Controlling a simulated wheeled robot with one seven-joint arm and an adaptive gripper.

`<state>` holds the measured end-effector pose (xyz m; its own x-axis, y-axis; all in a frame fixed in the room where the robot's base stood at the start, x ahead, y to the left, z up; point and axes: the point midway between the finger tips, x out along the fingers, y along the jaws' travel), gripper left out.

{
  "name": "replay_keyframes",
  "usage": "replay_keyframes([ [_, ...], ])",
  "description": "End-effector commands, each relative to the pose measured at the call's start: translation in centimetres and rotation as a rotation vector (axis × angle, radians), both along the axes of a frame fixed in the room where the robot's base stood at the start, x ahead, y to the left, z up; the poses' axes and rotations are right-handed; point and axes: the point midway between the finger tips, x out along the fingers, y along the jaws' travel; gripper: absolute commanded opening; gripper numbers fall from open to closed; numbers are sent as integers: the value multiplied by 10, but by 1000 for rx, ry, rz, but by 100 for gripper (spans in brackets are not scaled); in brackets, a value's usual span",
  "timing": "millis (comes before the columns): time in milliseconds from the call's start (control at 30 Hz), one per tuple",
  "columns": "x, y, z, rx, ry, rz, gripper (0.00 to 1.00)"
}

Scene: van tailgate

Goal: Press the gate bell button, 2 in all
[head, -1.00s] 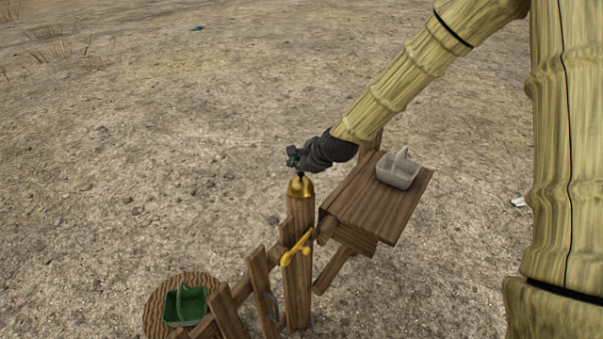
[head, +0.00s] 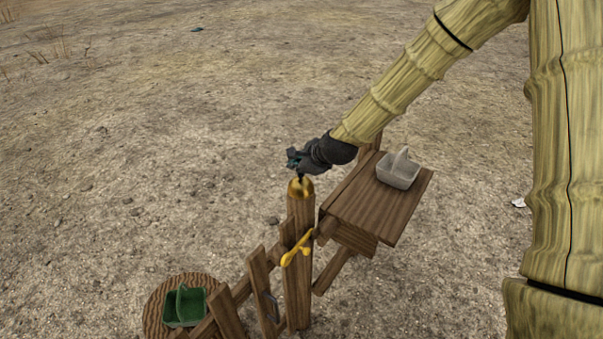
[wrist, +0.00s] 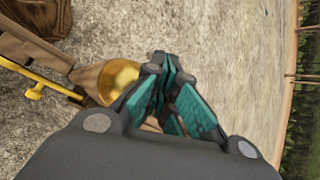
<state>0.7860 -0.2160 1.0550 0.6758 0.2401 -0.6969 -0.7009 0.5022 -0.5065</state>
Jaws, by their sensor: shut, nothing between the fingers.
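The brass gate bell (head: 301,189) sits on top of the wooden gate post (head: 299,265). My gripper (head: 300,177) is shut and points down right above the bell's top; I cannot tell whether its tips touch the button. In the wrist view the brass dome (wrist: 120,82) shows just left of my gripper's teal-padded fingers (wrist: 160,68). The bell's button is hidden behind the fingers in both views.
A wooden shelf (head: 375,211) with a pale grey basket (head: 398,172) stands right of the post. A yellow latch (head: 297,249) is fixed on the post. A green basket (head: 184,305) rests on a round stump (head: 155,301) at lower left. Open dirt ground lies around.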

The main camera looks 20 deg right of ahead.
Motion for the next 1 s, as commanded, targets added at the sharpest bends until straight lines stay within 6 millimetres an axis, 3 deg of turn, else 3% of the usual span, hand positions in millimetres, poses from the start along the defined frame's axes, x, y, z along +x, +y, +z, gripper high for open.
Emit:
replay_keyframes([
  [733, 0, 0, -5, -1, 0, 1, 0],
  [1000, 0, 0, 3, 0, -1, 1, 0],
])
